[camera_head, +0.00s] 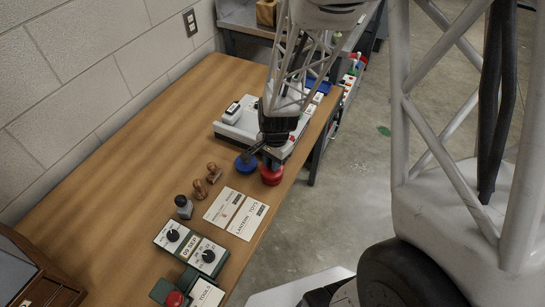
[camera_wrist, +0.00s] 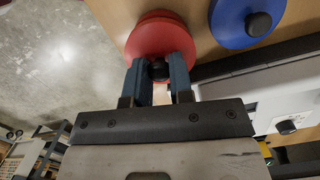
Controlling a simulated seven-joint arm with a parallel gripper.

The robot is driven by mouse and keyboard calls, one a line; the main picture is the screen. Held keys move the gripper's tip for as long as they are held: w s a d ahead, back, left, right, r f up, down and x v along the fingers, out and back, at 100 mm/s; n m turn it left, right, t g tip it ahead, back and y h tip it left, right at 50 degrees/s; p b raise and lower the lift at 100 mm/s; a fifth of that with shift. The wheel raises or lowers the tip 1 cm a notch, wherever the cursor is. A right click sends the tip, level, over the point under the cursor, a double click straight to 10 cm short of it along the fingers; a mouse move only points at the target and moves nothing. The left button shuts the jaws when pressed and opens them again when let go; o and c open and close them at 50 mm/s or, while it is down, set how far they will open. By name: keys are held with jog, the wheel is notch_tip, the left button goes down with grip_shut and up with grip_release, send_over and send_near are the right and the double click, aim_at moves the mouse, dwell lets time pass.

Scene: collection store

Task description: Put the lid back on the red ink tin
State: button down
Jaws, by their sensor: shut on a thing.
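The red ink tin (camera_head: 271,177) stands near the right edge of the wooden table in the head view. In the wrist view, the red lid (camera_wrist: 158,38) shows as a round disc with a black knob (camera_wrist: 159,70). My gripper (camera_wrist: 160,68) is shut on this knob, one finger on each side. A second red rim (camera_wrist: 160,13) shows just behind the lid, so the lid is over or on the tin. I cannot tell whether it is seated. In the head view my gripper (camera_head: 268,152) is right above the red tin, and its fingertips are mostly hidden.
A blue tin (camera_head: 246,163) with a black-knobbed lid stands close beside the red one; its lid also shows in the wrist view (camera_wrist: 238,30). A white device (camera_head: 240,128) is behind. Cards (camera_head: 238,213), wooden stamps (camera_head: 214,172) and a dark bottle (camera_head: 184,207) lie nearer. The left table is clear.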

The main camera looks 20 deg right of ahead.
jog(key=shift+f, duration=0.95)
jog(key=shift+f, duration=0.2)
dwell(1.9)
jog(key=c, duration=0.9)
grip_release()
jog(key=shift+o, duration=0.3)
jog(key=o, duration=0.4)
jog(key=shift+r, duration=0.15)
jog(key=shift+r, duration=3.35)
